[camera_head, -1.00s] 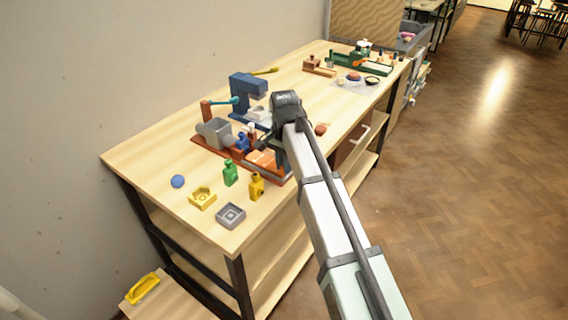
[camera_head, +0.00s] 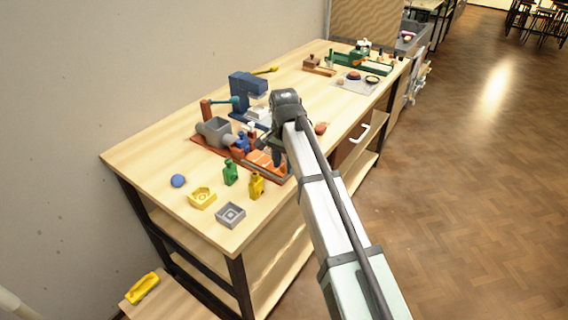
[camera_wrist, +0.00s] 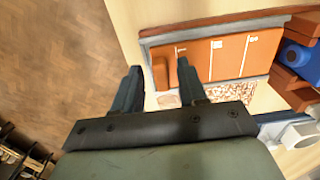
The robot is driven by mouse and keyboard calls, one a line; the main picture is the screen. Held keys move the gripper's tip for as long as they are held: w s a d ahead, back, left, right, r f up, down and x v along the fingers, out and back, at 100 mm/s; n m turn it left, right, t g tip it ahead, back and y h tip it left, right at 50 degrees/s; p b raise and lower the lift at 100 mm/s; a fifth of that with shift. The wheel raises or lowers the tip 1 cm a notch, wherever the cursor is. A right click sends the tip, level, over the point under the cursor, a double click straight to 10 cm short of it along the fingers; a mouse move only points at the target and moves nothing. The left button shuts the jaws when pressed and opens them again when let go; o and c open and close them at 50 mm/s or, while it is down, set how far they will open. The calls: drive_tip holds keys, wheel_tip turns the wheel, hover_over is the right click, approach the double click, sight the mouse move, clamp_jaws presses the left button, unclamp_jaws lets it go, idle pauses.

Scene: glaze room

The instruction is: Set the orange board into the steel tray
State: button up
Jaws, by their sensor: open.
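A flat orange surface (camera_wrist: 228,57), split by thin light lines with small white marks, lies within a grey metal rim (camera_wrist: 200,28) in the wrist view. I take the rim for the steel tray. A narrow, raised orange piece (camera_wrist: 160,73) is at its left end; I cannot tell if it is the separate orange board. My gripper (camera_wrist: 159,68) is open, its fingertips on either side of this piece.
An orange-red stand with a grey hopper (camera_head: 214,131) and a blue press (camera_head: 246,88) are behind. Green (camera_head: 230,173) and yellow (camera_head: 256,185) bottles, a yellow block (camera_head: 202,198), a grey square dish (camera_head: 231,215) and a blue ball (camera_head: 178,181) are nearer. The table's middle back is clear.

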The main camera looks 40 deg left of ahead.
wheel_tip(320, 180, up, 12)
idle(0.5)
drive_tip(key=shift+f, duration=0.1)
drive_tip(key=w+d+f+g, duration=0.1)
drive_tip(key=w+d+f, duration=0.1)
drive_tip(key=d+f, duration=0.75)
drive_tip(key=w+d+f+h, duration=0.15)
drive_tip(key=d+f, duration=0.45)
drive_tip(key=f, duration=0.7)
drive_tip(key=w+d+f+g, duration=0.1)
drive_tip(key=w+d+f, duration=0.1)
drive_tip(key=d+f, duration=0.75)
drive_tip(key=s+d+f+g, duration=0.1)
drive_tip(key=s+d+f, duration=0.2)
drive_tip(key=d+f, duration=0.45)
drive_tip(key=s+d+f+g, duration=0.1)
drive_tip(key=s+d+f, duration=0.2)
drive_tip(key=d+f, duration=0.5)
drive_tip(key=s+d+f+g, duration=0.1)
drive_tip(key=s+d+f, duration=0.4)
drive_tip(key=s, duration=0.4)
drive_tip(key=s+d+f+g+y, duration=0.1)
drive_tip(key=s+d+f, duration=0.4)
drive_tip(key=s, duration=0.5)
drive_tip(key=s+d+f, duration=0.5)
drive_tip(key=s+d, duration=0.2)
drive_tip(key=s, duration=0.2)
drive_tip(key=shift+s+d+f+g, duration=0.2)
drive_tip(key=shift+s+d+g, duration=0.05)
drive_tip(key=shift+s+g, duration=0.15)
